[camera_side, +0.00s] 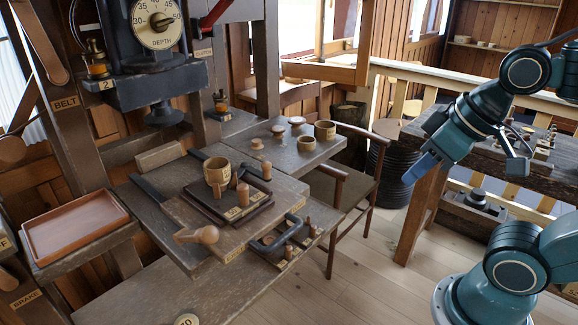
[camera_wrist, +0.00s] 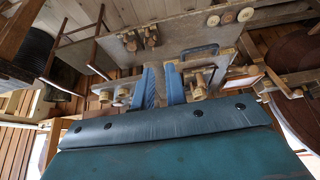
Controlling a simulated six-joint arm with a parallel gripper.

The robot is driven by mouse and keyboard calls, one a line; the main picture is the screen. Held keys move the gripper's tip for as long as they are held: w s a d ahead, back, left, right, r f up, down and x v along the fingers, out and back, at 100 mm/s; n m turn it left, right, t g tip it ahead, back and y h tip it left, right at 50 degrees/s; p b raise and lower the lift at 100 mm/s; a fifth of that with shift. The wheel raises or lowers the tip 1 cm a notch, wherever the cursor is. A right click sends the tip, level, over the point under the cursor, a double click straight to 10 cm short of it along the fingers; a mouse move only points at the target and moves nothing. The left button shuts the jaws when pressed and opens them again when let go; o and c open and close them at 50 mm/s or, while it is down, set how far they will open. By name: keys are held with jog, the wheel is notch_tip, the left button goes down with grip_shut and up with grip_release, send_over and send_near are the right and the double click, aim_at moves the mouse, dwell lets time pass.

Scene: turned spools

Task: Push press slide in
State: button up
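The press slide (camera_side: 228,232) is a wooden board with a round wooden knob (camera_side: 197,235) at its front edge. It sticks out toward the viewer, in front of the press ram (camera_side: 165,114). My gripper (camera_side: 422,167) is in the air to the right, well apart from the slide. In the wrist view, its two blue fingers (camera_wrist: 162,86) stand with a gap between them and nothing held.
A depth dial (camera_side: 157,22) tops the press. A reddish tray (camera_side: 75,225) stands at left. Small wooden cups (camera_side: 325,130) sit on a side table behind the slide. A chair (camera_side: 365,175) and a workbench (camera_side: 475,150) stand to the right.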

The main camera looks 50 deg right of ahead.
aim_at(186, 195)
jog(key=shift+w, duration=0.1)
grip_shut()
jog(key=w+a+f+n+y, duration=0.2)
jog(key=w+a+f+n, duration=0.2)
jog(key=w+a+n, duration=0.2)
jog(key=w+a+f+n+y, duration=0.2)
jog(key=w+a+f+n, duration=0.2)
jog(key=w+a+n, duration=0.2)
jog(key=a+n, duration=0.2)
jog(key=n, duration=0.2)
jog(key=shift+f+n+y, duration=0.3)
jog(key=shift+f+n, duration=0.05)
jog(key=shift+n, duration=0.05)
jog(key=shift+w+a+f, duration=0.15)
jog(key=shift+x, duration=4.75)
jog(key=shift+w, duration=2.1)
jog(key=shift+w, duration=0.1)
jog(key=w, duration=2.2)
jog(key=shift+w, duration=0.35)
